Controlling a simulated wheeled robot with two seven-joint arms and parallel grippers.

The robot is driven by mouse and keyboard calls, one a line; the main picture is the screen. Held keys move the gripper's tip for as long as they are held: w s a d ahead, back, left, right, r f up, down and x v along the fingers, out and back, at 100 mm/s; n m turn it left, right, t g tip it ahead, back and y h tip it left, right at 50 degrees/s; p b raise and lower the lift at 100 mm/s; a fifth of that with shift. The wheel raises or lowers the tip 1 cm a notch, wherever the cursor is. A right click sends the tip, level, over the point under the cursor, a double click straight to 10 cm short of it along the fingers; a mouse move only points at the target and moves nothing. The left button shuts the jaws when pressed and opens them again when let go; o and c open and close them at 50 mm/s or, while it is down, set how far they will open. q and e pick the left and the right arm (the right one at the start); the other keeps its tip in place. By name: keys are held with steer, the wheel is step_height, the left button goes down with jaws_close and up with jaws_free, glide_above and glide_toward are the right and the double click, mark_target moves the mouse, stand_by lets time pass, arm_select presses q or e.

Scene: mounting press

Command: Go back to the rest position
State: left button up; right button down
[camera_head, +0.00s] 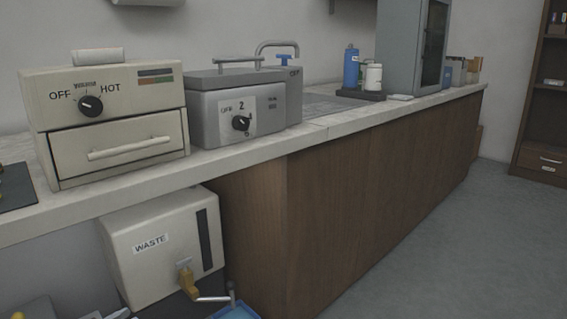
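Neither of my grippers shows in the head view, so I cannot see whether they are open or shut. A cream oven-like box (115,115) with an OFF/HOT knob (91,106) stands on the counter (330,121) at the left. Its front drawer with a pale handle (128,149) looks shut. A grey box with a lid and a numbered knob (241,123) stands to its right. Below the counter, a cream WASTE container (165,262) has a yellowish tap (187,282) at its lower front. No mounting press can be made out.
A blue bottle (351,69) and a white jar (373,78) stand farther along the counter, before a tall grey cabinet (399,45). A blue tray (236,312) is cut off at the bottom edge. The grey floor (455,235) at the right is clear up to a wooden shelf (538,120).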

arm_select(q)
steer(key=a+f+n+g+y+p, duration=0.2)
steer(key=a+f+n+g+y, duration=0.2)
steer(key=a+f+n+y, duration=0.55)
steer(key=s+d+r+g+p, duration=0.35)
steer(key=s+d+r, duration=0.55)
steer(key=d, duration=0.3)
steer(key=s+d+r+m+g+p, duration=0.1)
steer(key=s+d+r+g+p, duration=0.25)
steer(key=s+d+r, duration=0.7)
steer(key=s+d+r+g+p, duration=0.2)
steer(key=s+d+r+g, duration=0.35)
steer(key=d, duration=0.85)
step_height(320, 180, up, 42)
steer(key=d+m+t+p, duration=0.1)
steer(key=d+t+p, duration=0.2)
steer(key=p, duration=3.6)
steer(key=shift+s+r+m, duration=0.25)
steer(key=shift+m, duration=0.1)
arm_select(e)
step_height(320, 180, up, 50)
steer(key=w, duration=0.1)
